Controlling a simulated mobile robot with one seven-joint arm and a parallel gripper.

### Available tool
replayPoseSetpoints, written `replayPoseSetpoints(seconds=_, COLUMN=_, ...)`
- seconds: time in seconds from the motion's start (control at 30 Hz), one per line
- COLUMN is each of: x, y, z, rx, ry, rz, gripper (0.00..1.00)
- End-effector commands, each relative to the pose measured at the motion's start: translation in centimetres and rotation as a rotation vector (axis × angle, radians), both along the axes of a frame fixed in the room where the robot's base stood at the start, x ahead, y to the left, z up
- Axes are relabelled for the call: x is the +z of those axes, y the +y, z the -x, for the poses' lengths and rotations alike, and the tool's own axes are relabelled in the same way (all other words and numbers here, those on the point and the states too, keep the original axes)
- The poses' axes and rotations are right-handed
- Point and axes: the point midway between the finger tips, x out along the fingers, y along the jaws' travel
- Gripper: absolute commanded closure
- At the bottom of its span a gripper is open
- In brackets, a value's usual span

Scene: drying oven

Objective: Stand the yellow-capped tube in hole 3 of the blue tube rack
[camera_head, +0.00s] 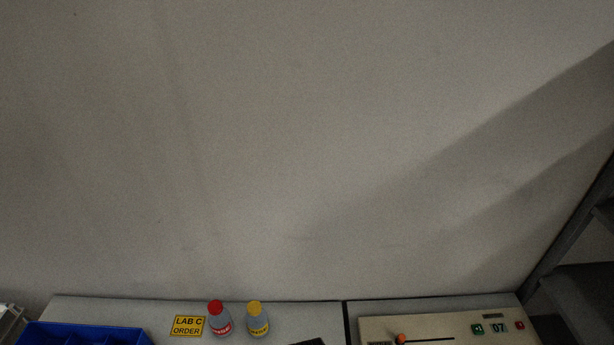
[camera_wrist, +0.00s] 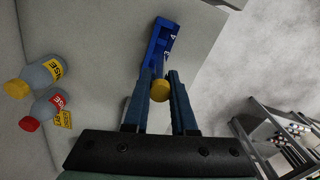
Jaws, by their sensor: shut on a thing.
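In the wrist view, my gripper (camera_wrist: 165,78) is shut on the yellow-capped tube. Its round yellow cap (camera_wrist: 160,91) faces the camera between the two dark blue fingers, and the tube's body is hidden below the cap. The blue tube rack (camera_wrist: 159,42) lies just beyond the fingertips, with a white 4 near its far end and another mark partly covered nearer the fingers. I cannot make out hole 3 or tell how far the tube is from it. The head view shows neither my gripper nor the tube.
A control panel (camera_head: 455,326) is at right. A shelf cart (camera_wrist: 275,130) shows in the wrist view.

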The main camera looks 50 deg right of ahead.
Motion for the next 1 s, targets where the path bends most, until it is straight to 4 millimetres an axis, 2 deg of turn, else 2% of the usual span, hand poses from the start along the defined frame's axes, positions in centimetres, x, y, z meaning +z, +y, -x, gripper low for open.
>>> replayPoseSetpoints(seconds=0.03, x=-0.9, y=0.0, z=0.0, rx=0.001, ry=0.001, rz=-0.001, gripper=1.0)
replayPoseSetpoints(seconds=0.2, x=-2.6, y=0.0, z=0.0, rx=0.001, ry=0.0, rz=0.0, gripper=1.0)
replayPoseSetpoints(seconds=0.4, x=-3.8, y=0.0, z=-0.1, rx=0.001, ry=0.0, rz=0.0, gripper=1.0)
replayPoseSetpoints(seconds=1.0, x=-3.9, y=0.0, z=0.0, rx=0.0, ry=0.0, rz=0.0, gripper=1.0)
